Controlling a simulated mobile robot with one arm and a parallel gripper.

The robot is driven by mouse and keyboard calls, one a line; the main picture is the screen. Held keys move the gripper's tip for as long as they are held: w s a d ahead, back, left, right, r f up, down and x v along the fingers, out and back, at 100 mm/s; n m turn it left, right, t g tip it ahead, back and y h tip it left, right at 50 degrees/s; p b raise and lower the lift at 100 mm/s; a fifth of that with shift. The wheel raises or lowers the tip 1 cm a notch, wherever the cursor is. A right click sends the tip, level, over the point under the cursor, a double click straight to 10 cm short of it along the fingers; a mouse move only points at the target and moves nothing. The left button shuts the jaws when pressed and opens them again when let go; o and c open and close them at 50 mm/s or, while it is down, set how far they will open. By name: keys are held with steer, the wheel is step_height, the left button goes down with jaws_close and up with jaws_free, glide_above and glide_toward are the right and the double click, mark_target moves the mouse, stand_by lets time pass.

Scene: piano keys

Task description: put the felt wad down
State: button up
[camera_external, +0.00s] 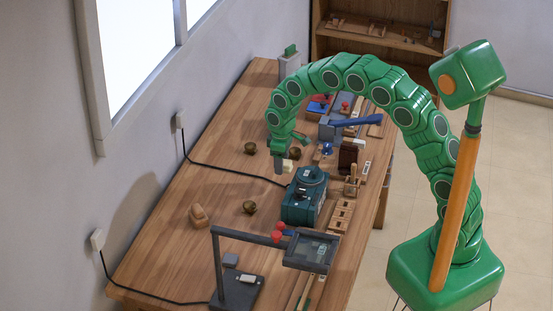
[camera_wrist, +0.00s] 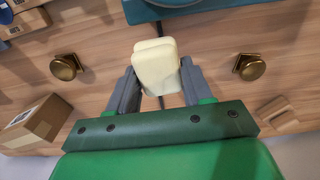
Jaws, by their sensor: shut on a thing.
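The felt wad is a small cream block with rounded edges, in the middle of the wrist view (camera_wrist: 157,64). My gripper (camera_wrist: 158,80) has its two grey fingers on either side of the wad and is shut on it. In the external view the wad (camera_external: 288,166) shows as a pale spot at my gripper (camera_external: 282,162), which points down over the wooden bench (camera_external: 190,215). The wad is partly hidden there by the fingers. I cannot tell whether its underside touches the bench.
A teal machine (camera_external: 302,198) stands just in front of the gripper in the external view. Brass knobs (camera_wrist: 66,67) sit on both sides of the wad. A cardboard box (camera_wrist: 36,124) lies at the wrist view's left. The bench's left part is mostly clear, crossed by black cables.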

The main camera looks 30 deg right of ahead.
steer(key=shift+r, duration=1.4)
steer(key=s+a+r+n, duration=0.1)
steer(key=s+a+n, duration=0.3)
steer(key=a+n, duration=0.5)
steer(key=s+a+r+n, duration=0.2)
steer(key=s+a+n, duration=0.2)
steer(key=a+n, duration=0.5)
steer(key=s+a+n, duration=1.3)
steer(key=s+a, duration=0.4)
steer(key=s, duration=0.2)
steer(key=shift+n, duration=0.3)
steer(key=shift+w+a+f, duration=1.1)
steer(key=shift+a+f, duration=0.35)
steer(key=shift+a, duration=0.45)
steer(key=shift+w+a+f, duration=1.05)
steer(key=shift+a+f, duration=0.45)
steer(key=shift+a, duration=0.4)
steer(key=shift+w+a+f, duration=1.1)
steer(key=shift+a+f, duration=0.35)
steer(key=shift+a, duration=0.45)
steer(key=shift+w+a+f, duration=0.25)
